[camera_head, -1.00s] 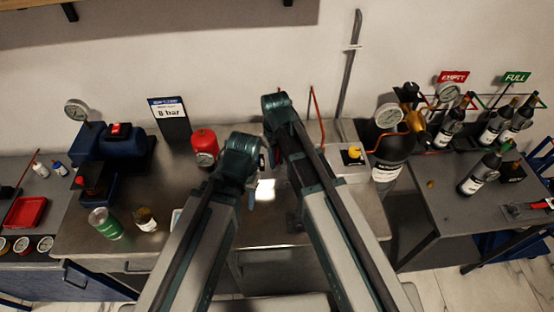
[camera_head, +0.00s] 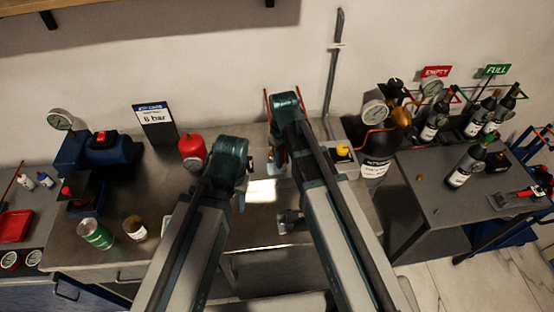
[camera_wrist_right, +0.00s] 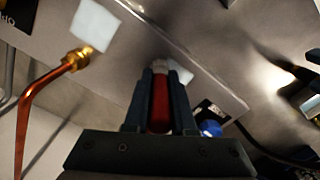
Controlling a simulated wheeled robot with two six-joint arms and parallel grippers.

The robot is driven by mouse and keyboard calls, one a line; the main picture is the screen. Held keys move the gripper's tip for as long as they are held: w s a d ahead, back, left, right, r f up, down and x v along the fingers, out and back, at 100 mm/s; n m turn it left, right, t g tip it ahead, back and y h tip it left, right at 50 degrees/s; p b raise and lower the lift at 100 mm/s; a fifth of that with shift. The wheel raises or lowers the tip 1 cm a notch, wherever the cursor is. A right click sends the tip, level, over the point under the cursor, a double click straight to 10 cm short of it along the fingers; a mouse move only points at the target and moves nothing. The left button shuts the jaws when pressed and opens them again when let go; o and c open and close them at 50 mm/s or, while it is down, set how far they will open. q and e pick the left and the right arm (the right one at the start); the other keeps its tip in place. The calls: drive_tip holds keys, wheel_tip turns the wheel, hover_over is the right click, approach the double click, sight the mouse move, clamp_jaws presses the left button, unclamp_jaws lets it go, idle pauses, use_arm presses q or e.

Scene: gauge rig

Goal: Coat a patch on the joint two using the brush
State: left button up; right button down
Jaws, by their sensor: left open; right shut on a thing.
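My right gripper (camera_wrist_right: 160,105) is shut on a red-handled thing, the brush (camera_wrist_right: 160,112), in the right wrist view. Its pale tip (camera_wrist_right: 180,73) points away from the jaws over a metal plate. A copper pipe (camera_wrist_right: 38,88) ending in a brass fitting (camera_wrist_right: 78,60) is to the left, apart from the brush. In the head view, copper pipe (camera_head: 268,105) shows beside my right wrist, and the right jaws are mostly hidden by the arm. My left gripper (camera_head: 242,200) is open over the bench, left of a white patch (camera_head: 261,191). I cannot tell which joint is joint two.
A red cylinder (camera_head: 192,151), a green can (camera_head: 95,233) and a small jar (camera_head: 134,228) stand on the bench at left. A dark gas bottle (camera_head: 376,155) stands at right. A blue-topped item (camera_wrist_right: 210,128) is right of the brush in the wrist view.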

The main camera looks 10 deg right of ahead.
drive_tip(key=shift+d, duration=0.45)
wheel_tip(320, 180, up, 6)
drive_tip(key=p, duration=0.6)
wheel_tip(320, 180, up, 3)
drive_tip(key=p, duration=0.3)
idle(0.4)
idle(0.5)
